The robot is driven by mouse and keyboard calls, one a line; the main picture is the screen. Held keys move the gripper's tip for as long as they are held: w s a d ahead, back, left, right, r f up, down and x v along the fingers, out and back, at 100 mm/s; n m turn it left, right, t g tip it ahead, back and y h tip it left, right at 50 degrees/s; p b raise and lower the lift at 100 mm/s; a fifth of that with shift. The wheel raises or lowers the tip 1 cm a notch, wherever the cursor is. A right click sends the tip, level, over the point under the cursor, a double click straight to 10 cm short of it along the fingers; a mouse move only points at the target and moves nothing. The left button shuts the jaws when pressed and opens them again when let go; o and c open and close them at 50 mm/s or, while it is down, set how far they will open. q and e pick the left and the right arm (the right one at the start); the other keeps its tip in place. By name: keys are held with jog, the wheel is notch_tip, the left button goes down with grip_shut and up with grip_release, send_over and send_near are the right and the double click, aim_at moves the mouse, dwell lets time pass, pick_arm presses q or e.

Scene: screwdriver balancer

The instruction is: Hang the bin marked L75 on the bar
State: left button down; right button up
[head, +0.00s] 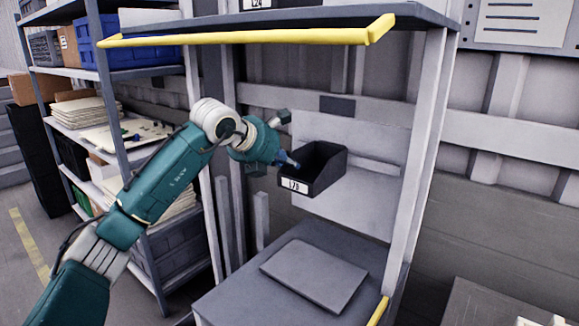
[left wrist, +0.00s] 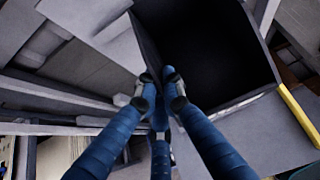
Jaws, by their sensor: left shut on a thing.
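A dark open-topped bin (head: 325,168) with a white label on its front is in the middle of the head view. The label is small and reads like L75 or L79; I cannot tell which. My left gripper (head: 291,163) is shut on the bin at its left side. In the left wrist view, the gripper's blue fingers (left wrist: 161,88) meet at the wall of the bin (left wrist: 215,45), whose inside looks empty. The bin is above the grey bench, in front of a pale back panel with a horizontal bar (head: 377,166). I cannot tell whether the bin touches the bar. My right gripper is not in view.
A flat grey plate (head: 314,275) lies on the bench (head: 235,300) below the bin. A shelf edged in yellow (head: 250,37) is overhead, and a pale upright post (head: 418,160) stands to the right. Loaded shelving (head: 130,170) stands at the left.

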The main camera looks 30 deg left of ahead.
aim_at(303, 170)
pick_arm(q)
jog(key=shift+w+d, duration=0.25)
jog(key=shift+w, duration=0.25)
jog(key=shift+w+d+p, duration=0.1)
jog(key=shift+w+p, duration=0.5)
jog(key=shift+w, duration=0.15)
jog(key=shift+w+d+f+p, duration=0.15)
jog(key=shift+w+p, duration=0.1)
jog(key=shift+w, duration=0.35)
jog(key=shift+w+f+p, duration=0.15)
jog(key=shift+w+p, duration=0.1)
jog(key=shift+w, duration=0.65)
jog(key=shift+w+r+p, duration=0.15)
jog(key=shift+r+p, duration=0.15)
jog(key=shift+p, duration=0.2)
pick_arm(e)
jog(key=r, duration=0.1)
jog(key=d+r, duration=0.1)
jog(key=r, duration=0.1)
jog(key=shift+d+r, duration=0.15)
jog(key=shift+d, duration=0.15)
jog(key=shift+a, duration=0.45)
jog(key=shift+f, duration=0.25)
pick_arm(q)
jog(key=shift+w+d+t+b, duration=0.1)
jog(key=shift+t+b, duration=0.2)
jog(key=shift+b, duration=0.55)
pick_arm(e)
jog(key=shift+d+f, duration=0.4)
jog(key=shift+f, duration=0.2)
